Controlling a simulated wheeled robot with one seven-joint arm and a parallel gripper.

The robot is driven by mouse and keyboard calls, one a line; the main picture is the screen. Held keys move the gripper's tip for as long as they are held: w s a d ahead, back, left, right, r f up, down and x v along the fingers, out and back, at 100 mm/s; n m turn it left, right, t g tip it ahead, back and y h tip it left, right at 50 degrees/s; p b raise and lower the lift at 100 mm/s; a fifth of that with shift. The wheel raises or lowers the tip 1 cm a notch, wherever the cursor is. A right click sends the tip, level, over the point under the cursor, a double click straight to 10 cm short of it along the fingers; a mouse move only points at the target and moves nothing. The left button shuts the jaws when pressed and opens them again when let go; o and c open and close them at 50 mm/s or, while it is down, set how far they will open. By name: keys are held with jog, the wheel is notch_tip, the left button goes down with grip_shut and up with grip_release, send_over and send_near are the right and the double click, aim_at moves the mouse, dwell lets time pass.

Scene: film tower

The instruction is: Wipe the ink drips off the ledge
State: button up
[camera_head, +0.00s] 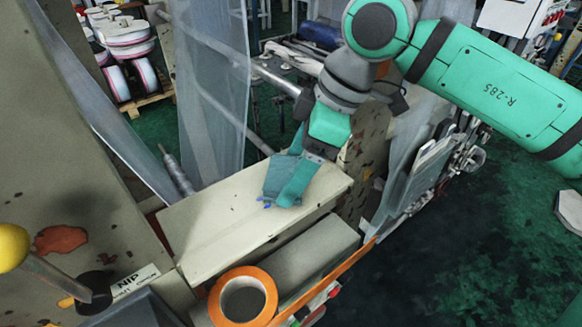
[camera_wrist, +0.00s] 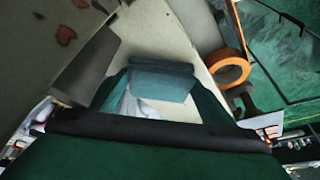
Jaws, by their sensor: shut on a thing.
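The ledge (camera_head: 210,224) is a pale cream block top with small dark specks; it also shows in the wrist view (camera_wrist: 150,32). My gripper (camera_head: 296,184) is over the far right part of the ledge. It is shut on a folded teal cloth (camera_head: 281,176), which hangs down to the ledge surface or very close to it. In the wrist view the cloth (camera_wrist: 160,80) lies between the fingers. Small blue ink drips (camera_head: 266,205) show beside the cloth's lower edge. Any ink under the cloth is hidden.
An orange tape roll (camera_head: 243,297) sits on the lower grey step in front of the ledge. A speckled panel (camera_head: 366,150) rises past the ledge's right end. Hanging film (camera_head: 208,80) is behind.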

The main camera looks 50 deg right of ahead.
aim_at(271, 183)
jog(key=shift+w+a, duration=0.3)
jog(key=shift+a, duration=0.8)
jog(key=shift+w+a, duration=0.25)
jog(key=shift+a, duration=0.8)
jog(key=shift+w+a+f, duration=0.1)
jog(key=shift+w+a, duration=0.1)
jog(key=shift+a, duration=0.7)
jog(key=shift+w+a+f, duration=0.1)
jog(key=shift+w+a, duration=0.1)
jog(key=shift+a, duration=0.65)
jog(key=shift+r, duration=0.1)
jog(key=shift+r, duration=3)
jog(key=shift+r, duration=0.1)
notch_tip(271, 183, up, 3)
jog(key=shift+f, duration=0.1)
